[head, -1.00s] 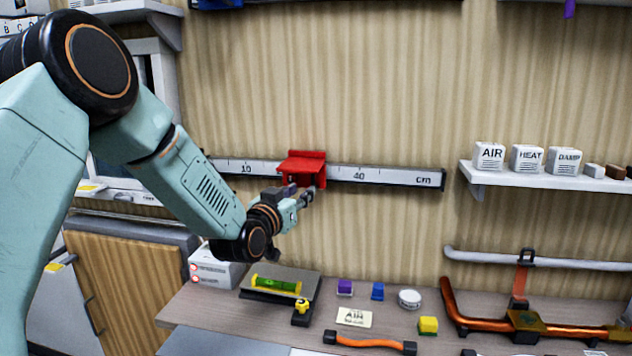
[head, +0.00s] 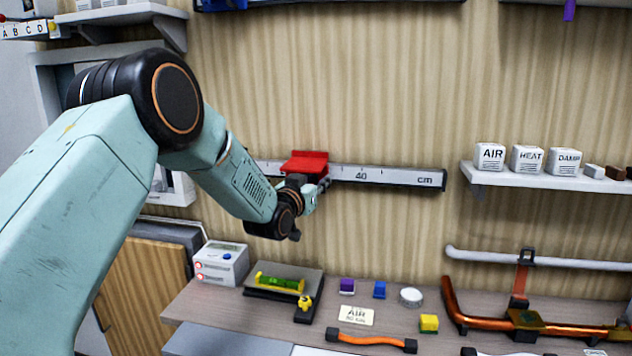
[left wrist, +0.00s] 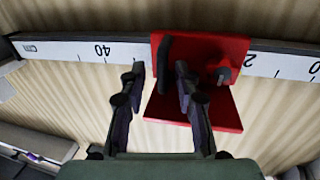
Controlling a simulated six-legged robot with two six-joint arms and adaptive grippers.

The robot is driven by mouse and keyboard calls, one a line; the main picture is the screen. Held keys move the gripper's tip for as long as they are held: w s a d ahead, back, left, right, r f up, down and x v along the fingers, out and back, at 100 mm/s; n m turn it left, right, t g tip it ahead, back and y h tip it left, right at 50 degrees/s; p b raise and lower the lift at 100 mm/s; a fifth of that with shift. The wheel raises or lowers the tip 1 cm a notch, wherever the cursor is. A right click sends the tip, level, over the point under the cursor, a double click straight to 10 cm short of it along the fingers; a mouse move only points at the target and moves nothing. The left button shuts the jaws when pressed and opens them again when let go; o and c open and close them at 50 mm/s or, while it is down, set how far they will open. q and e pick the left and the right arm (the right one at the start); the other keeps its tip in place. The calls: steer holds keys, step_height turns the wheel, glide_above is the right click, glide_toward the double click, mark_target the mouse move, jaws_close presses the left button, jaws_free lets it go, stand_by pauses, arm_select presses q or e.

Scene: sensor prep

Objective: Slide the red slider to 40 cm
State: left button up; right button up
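The red slider (head: 304,164) sits on the wall rail (head: 400,177), left of the 40 mark in the head view. In the left wrist view, which shows the rail upside down, the slider (left wrist: 205,48) lies between the 2-something and 40 marks, with a dark upright piece (left wrist: 165,62) and a dark knob (left wrist: 222,74). My left gripper (left wrist: 160,72) is open. Its fingertips appear on either side of the dark upright piece, with gaps; I cannot tell how deep they reach. In the head view my left gripper (head: 314,192) is just below the slider, partly hidden by its wrist. My right gripper is not in view.
A shelf with labelled cubes (head: 490,157) stands right of the rail. The rail is clear right of the slider.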

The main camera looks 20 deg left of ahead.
arm_select(q)
steer(key=shift+w+a+f, duration=0.15)
steer(key=shift+w+f, duration=0.05)
steer(key=shift+w, duration=0.05)
steer(key=shift+w+f, duration=0.1)
steer(key=shift+c, duration=1)
jaws_close()
